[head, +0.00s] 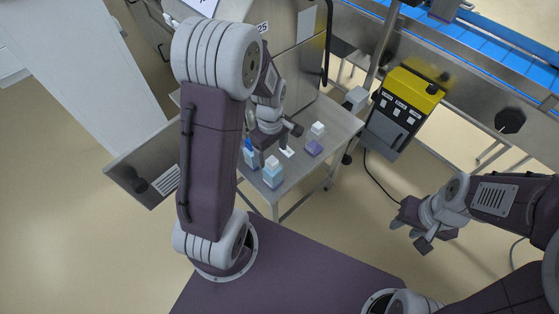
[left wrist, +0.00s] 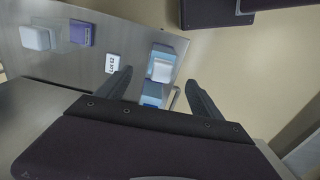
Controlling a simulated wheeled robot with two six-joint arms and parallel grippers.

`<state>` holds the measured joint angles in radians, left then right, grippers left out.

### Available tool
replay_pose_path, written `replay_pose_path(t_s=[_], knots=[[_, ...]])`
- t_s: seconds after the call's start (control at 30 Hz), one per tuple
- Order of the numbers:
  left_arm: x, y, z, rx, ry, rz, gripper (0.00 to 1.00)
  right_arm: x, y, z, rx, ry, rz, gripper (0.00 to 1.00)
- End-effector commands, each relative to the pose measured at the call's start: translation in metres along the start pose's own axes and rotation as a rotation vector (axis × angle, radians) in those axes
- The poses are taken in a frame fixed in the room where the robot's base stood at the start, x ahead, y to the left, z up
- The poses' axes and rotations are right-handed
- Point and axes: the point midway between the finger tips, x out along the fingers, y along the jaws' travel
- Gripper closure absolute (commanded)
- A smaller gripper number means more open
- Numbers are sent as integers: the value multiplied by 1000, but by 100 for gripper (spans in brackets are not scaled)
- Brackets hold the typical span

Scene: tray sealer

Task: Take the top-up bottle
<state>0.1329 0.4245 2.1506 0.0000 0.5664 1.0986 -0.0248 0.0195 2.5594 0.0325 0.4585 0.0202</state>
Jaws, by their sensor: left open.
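Small bottles stand on the steel side table (head: 296,187). A light-blue bottle with a white cap (head: 272,176) is near its front edge; it also shows in the left wrist view (left wrist: 162,66), between the fingers but beyond them. A second blue bottle (head: 250,155) is to its left, partly hidden by my arm. I cannot tell by a label which is the top-up bottle. My left gripper (head: 280,144) is open and empty above the table. My right gripper (head: 410,236) hangs over the floor at right, its fingers apart, with nothing between them.
A purple block (head: 314,148), a white-topped item (head: 317,130) and a printed card (left wrist: 112,63) are also on the table. The steel machine (head: 292,75) rises behind. A yellow-topped control box (head: 402,105) stands to the right.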

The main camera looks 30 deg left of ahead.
Motion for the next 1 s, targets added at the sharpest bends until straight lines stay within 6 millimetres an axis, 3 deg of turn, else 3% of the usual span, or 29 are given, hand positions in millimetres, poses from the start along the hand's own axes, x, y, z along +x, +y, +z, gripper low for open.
replay_pose_path(t_s=[0.1, 0.3, 0.5, 0.77, 1.0], knots=[[4, 0, 0, 0, -1, -2, 24, 1, 0, 0, 0, -1, 0, 64], [35, -1, 0, 0, -2, -4, 24, 5, 0, 1, 0, -1, 0, 64], [43, 0, 0, 0, -1, -2, 24, 5, 0, 1, 0, -1, 0, 64], [87, 2, 0, 0, -2, -4, 24, 10, 0, 1, 0, 0, 0, 64], [91, 2, 0, 0, 0, 0, 24, 10, 0, 1, 0, 0, 0, 64]])
